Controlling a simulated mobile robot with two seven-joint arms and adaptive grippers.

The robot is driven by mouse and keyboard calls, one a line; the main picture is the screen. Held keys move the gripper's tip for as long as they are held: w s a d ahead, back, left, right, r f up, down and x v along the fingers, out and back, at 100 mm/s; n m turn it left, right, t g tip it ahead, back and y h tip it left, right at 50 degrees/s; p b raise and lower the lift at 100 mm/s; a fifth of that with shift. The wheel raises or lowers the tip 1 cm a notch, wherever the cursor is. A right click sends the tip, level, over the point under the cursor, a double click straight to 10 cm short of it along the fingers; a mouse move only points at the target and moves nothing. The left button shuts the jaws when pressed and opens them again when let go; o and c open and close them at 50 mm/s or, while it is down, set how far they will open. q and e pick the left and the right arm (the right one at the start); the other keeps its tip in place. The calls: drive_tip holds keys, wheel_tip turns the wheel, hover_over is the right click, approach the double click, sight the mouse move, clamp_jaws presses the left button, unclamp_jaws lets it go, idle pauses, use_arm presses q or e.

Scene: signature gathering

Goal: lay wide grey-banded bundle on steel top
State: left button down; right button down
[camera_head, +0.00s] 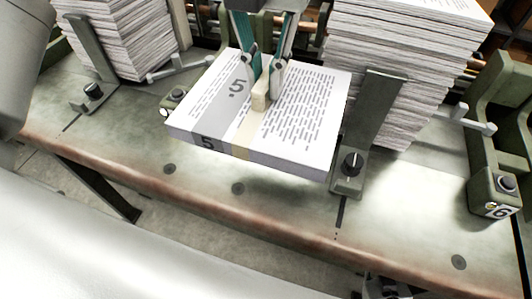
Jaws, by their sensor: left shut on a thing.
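The wide grey-banded bundle (305,135) is a thick block of printed sheets with a grey band marked 5 and a cream strip with an upright tab. My left gripper (263,82) comes down from the top of the head view and is shut on this tab. The bundle is roughly level over the steel top (265,205), with a shadow under its front edge. I cannot tell whether its underside touches the steel. My right gripper is not in view.
A tall paper stack (405,60) stands behind a metal upright (368,125) to the right. Another stack (120,35) stands at the upper left. A box marked 6 (495,190) sits at the far right. The front strip of steel is mostly clear.

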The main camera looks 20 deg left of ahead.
sight(263, 106)
use_arm(q)
wheel_tip(263, 106, down, 16)
drive_tip(key=shift+f, duration=0.1)
idle(0.5)
drive_tip(key=shift+f, duration=0.15)
drive_tip(key=c, duration=2.1)
unclamp_jaws()
drive_tip(key=r, duration=0.8)
drive_tip(key=s+r, duration=0.1)
drive_tip(key=r, duration=0.3)
drive_tip(key=shift+r, duration=0.15)
